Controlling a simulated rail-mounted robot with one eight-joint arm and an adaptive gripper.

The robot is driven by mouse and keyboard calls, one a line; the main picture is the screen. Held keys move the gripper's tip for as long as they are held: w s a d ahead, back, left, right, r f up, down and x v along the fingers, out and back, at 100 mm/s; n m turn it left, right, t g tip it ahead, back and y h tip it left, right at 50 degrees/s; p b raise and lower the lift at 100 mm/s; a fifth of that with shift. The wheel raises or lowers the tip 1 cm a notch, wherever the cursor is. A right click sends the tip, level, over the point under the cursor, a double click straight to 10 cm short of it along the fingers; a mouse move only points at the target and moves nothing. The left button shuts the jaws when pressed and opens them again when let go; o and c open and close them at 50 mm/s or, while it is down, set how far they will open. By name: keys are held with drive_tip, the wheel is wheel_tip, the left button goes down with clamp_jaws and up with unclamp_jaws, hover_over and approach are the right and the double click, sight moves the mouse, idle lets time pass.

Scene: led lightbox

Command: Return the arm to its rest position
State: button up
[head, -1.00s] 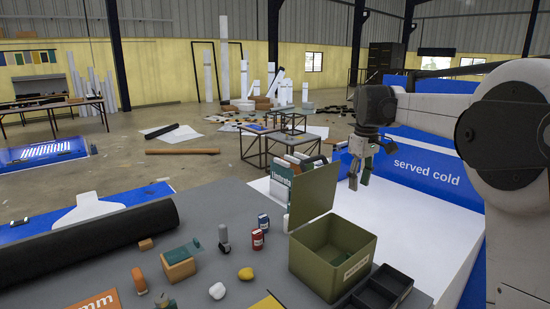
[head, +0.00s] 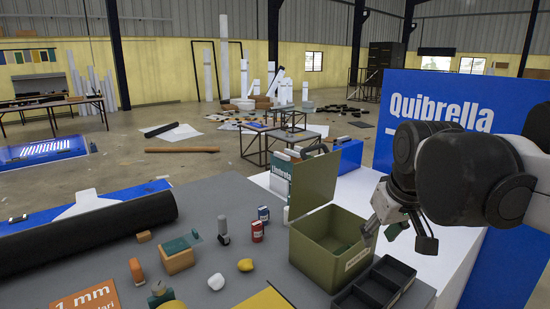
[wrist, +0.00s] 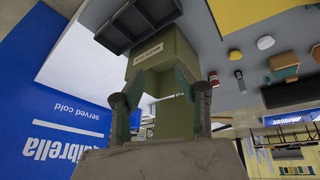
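My gripper (head: 398,238) hangs just right of the olive-green box, above the white surface. Its two fingers are spread apart with nothing seen between them. In the wrist view the fingers of my gripper (wrist: 160,98) also stand apart, with the green box (wrist: 178,118) beyond them. The same green box (head: 312,262) stands on the grey table with its lid raised; something dark green shows inside, unclear what. My arm reaches in from the right edge of the head view.
A black divided tray (head: 345,300) lies right of the box. A blue panel (head: 395,110) stands behind my arm. The grey table (head: 215,265) holds a black roll (head: 90,235), a yellow lump (head: 245,265), a white lump (head: 216,282) and a red can (head: 257,231).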

drive_tip(key=s+a+f+m+t+b, duration=0.1)
drive_tip(key=s+f+m+t, duration=0.1)
drive_tip(key=s+f, duration=0.9)
drive_tip(key=shift+s+b, duration=0.35)
drive_tip(key=shift+s, duration=0.4)
